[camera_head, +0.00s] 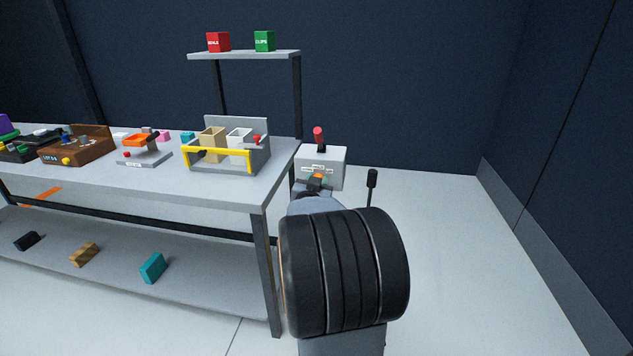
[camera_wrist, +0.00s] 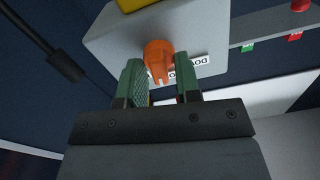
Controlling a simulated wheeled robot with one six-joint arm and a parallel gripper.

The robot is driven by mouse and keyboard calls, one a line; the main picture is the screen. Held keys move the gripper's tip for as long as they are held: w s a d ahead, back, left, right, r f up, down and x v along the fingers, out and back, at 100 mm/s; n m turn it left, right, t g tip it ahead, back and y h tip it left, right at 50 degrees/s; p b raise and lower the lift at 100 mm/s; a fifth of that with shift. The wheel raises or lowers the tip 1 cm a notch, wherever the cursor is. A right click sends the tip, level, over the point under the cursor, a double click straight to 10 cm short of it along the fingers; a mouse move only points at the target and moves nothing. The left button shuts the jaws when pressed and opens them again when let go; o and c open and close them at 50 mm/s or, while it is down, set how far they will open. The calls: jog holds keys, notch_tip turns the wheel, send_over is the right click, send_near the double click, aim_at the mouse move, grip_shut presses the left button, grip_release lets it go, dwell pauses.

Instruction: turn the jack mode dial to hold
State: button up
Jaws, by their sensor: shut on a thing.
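The jack mode dial is an orange knob (camera_wrist: 158,58) on the face of a light grey box (camera_wrist: 105,35) in the wrist view. In the head view the grey box (camera_head: 334,157) stands just right of the workbench, and the small orange dial (camera_head: 319,176) shows low on its front. My gripper (camera_wrist: 161,76) has its green-padded fingers on either side of the dial and is shut on it. A white label (camera_wrist: 195,62) beside the dial is partly hidden and seen upside down. The dial's pointed-to setting cannot be read.
A red-topped lever (camera_head: 318,137) stands on the box. A black-handled lever (camera_head: 372,179) rises to its right, also in the wrist view (camera_wrist: 66,67). The workbench (camera_head: 220,187) at left carries several fixtures. Floor on the right is clear up to the wall.

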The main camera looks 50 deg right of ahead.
jog(key=shift+f+n, duration=0.15)
jog(key=shift+n, duration=0.65)
jog(key=shift+f, duration=0.1)
jog(key=o, duration=0.6)
jog(key=shift+a, duration=0.1)
jog(key=shift+b+v, duration=2.4)
jog(key=shift+v, duration=4.5)
